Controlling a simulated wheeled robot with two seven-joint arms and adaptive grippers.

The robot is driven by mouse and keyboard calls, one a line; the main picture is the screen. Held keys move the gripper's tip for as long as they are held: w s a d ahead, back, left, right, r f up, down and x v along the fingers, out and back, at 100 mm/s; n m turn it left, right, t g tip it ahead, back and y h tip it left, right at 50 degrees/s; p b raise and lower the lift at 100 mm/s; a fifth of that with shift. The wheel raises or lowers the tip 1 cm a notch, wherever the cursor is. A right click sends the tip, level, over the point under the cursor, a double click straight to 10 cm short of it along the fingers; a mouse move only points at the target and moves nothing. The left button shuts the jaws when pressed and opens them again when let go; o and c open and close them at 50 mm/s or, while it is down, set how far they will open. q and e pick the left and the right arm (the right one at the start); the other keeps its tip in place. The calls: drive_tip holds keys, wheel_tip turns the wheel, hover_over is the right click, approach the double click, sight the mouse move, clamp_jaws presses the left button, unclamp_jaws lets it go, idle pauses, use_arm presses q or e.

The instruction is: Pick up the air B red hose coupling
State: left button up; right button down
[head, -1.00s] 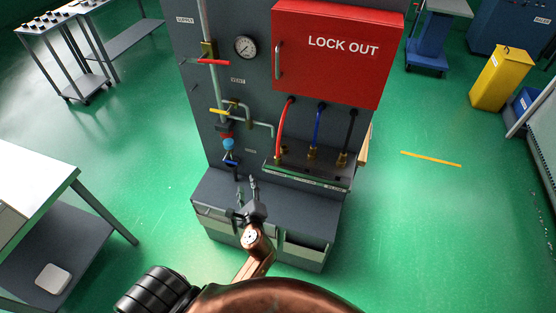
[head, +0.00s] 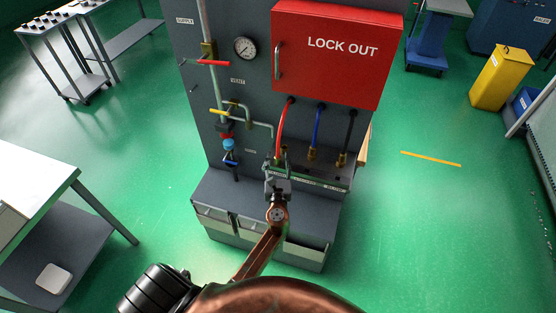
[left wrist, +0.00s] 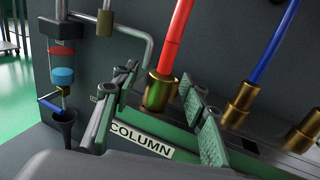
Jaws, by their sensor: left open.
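The red hose (head: 281,132) hangs from under the lock-out box and ends in a brass coupling, which my gripper mostly hides in the head view. In the left wrist view the red hose's brass coupling (left wrist: 159,92) stands upright, with the red hose (left wrist: 175,40) rising from it. My left gripper (head: 275,163) is open at the hose shelf. In the wrist view the left gripper's (left wrist: 159,78) two fingers show on either side of the coupling, with gaps to both; I cannot tell the exact depth. My right gripper is not in view.
A blue hose (head: 317,125) and a black hose (head: 350,128) with brass couplings stand to the right. Left are pipes with a yellow handle (head: 219,112) and a blue lever (left wrist: 50,104). A "COLUMN" label (left wrist: 141,140) is on the shelf front. The red lock-out box (head: 340,80) hangs above.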

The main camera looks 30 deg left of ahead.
use_arm(q)
drive_tip(key=shift+w, duration=0.1)
clamp_jaws()
idle(0.5)
